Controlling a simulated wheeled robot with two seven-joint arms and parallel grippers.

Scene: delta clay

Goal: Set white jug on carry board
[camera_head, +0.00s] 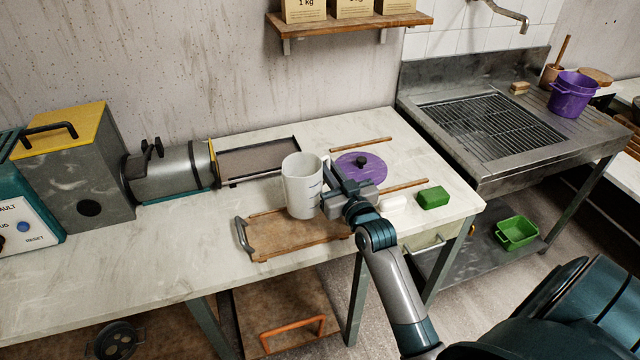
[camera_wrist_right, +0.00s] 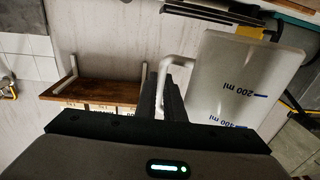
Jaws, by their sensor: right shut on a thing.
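The white jug (camera_head: 302,186) is upright at the carry board in the head view. My right gripper (camera_head: 334,184) is shut on the jug's handle, on the jug's right side. The wrist view shows the jug (camera_wrist_right: 240,85) with its blue volume marks, and the handle between the fingers (camera_wrist_right: 168,90). The carry board (camera_head: 285,236) is a brown wooden board with a grey metal handle at its left end. The jug's base overlaps the board's back part; I cannot tell whether it touches the board. My left gripper is not in view.
A dark-framed tray (camera_head: 258,161) and a grey cylindrical machine (camera_head: 172,170) are behind and left. The table's front left is clear.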

